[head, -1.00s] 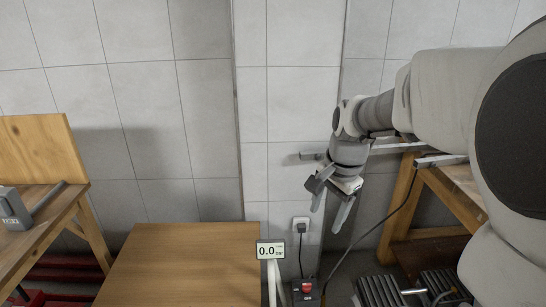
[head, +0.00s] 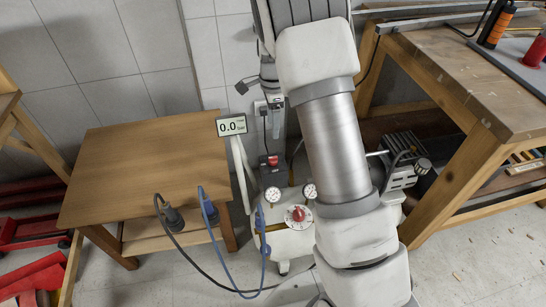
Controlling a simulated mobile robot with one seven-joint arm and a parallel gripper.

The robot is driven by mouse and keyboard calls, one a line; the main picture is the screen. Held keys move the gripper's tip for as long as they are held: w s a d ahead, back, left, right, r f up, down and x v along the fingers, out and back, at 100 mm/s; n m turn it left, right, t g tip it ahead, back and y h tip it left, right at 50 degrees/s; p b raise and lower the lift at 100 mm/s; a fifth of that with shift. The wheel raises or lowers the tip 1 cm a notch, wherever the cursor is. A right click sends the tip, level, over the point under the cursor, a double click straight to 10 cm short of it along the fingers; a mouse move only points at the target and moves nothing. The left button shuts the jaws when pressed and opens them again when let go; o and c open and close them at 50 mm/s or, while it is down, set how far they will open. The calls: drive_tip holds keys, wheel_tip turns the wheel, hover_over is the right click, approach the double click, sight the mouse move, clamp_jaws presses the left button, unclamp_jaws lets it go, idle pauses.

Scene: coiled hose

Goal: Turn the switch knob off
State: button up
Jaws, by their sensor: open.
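A dark box with a red knob (head: 272,160) on top stands on the white compressor (head: 290,243). A second red knob (head: 298,214) sits on a round white dial on the compressor's front, between and below two gauges. Which one is the switch knob, and how either is set, I cannot tell. My gripper (head: 259,104) is open and empty at the back near the wall, with its fingers spread downward. In the picture it is above the dark box and apart from it. My arm hides part of the compressor's right side.
A display (head: 231,125) reading 0.0 stands on a post left of the box. A wooden table (head: 150,165) is at left and a workbench (head: 455,85) at right. A blue hose (head: 222,262) and a dark one hang at the table's front. Grey floor shows in front.

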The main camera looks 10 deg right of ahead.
sight(273, 157)
wheel_tip(273, 157, down, 14)
drive_tip(key=b, duration=0.3)
drive_tip(key=shift+f+b, duration=0.1)
drive_tip(key=shift+b, duration=0.25)
clamp_jaws()
